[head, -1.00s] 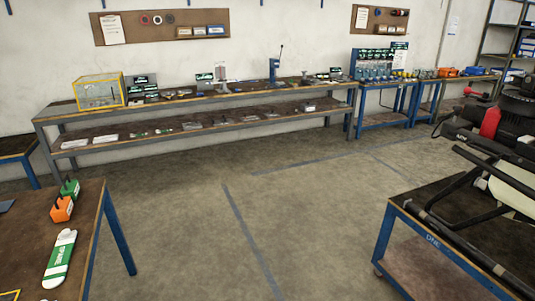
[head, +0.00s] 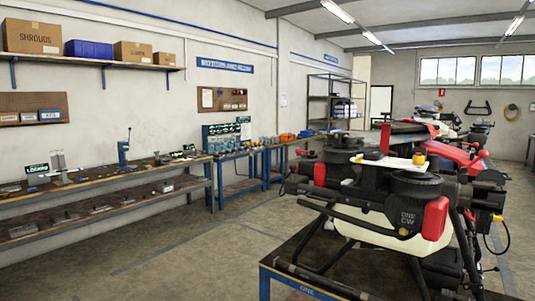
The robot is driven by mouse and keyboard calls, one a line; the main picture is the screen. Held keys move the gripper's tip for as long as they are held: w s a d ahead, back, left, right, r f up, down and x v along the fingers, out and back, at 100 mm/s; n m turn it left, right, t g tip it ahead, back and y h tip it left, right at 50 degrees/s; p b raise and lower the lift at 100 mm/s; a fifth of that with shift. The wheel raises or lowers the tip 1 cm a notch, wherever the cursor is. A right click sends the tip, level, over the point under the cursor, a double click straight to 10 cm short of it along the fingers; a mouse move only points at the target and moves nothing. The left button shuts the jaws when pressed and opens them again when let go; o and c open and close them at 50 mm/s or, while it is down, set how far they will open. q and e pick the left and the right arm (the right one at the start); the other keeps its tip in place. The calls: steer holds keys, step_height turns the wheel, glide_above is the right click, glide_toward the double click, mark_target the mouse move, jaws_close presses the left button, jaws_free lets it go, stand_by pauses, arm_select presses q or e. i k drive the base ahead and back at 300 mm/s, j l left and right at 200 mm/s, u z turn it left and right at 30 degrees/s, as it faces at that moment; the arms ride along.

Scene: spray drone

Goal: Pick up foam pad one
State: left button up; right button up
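I cannot make out a foam pad in the head view; small parts on the workbench are too small to tell apart. A large spray drone (head: 395,205), black, white and red and marked "ONE CW", stands on a blue-framed table (head: 315,286) at the right. A white flat plate with a small yellow piece (head: 419,159) sits on top of the drone. Neither of my grippers is in view.
A long two-level workbench (head: 100,192) with small parts runs along the left wall. Another blue bench (head: 238,187) with bins stands beyond it. Further drones (head: 440,125) stand behind at the right. The floor (head: 165,262) between workbench and drone table is clear.

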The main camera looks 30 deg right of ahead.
mark_target(372, 155)
steer(key=z, duration=1.25)
